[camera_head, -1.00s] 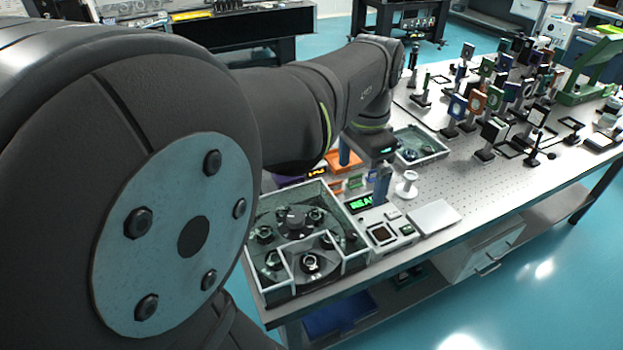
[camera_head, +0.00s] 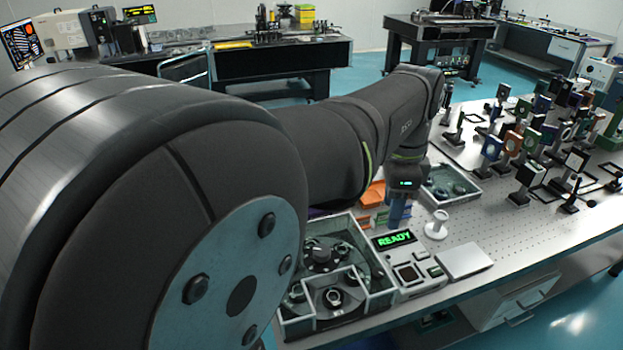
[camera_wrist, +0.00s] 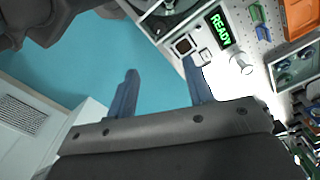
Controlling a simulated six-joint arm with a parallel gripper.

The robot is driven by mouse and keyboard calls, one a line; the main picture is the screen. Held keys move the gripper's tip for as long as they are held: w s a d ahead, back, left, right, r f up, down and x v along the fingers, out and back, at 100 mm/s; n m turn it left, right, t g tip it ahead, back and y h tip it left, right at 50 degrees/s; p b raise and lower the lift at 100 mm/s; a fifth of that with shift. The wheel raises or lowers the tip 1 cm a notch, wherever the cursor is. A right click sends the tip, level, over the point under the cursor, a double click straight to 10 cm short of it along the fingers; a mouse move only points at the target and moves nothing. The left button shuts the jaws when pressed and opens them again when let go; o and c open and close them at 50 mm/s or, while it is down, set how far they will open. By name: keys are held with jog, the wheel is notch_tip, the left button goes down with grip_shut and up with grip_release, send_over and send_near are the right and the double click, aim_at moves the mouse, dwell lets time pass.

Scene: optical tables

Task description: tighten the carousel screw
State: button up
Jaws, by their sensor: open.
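The carousel, a dark round disc with several ring-shaped fittings and a dark central knob (camera_head: 321,252), sits in a clear-walled box (camera_head: 377,303) at the table's near edge. Part of the carousel (camera_wrist: 165,14) shows at the top of the wrist view. I cannot make out which part is its screw. My gripper (camera_head: 398,211) points down to the right of the box, by the control unit. In the wrist view, my gripper's two blue fingers (camera_wrist: 160,72) are spread apart with nothing between them. My arm hides part of the box's left side.
A control unit with a green READY display (camera_head: 394,240) stands right of the box. A white spool-shaped piece (camera_head: 437,226), a flat grey plate (camera_head: 464,262) and a clear tray (camera_head: 473,196) are nearby. Many mounted optics (camera_head: 530,140) crowd the right; bare perforated table lies in front of them.

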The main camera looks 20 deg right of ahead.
aim_at(377, 271)
notch_tip(377, 271, down, 18)
jog(key=m, duration=0.9)
jog(key=shift+f, duration=0.15)
jog(key=c, duration=1)
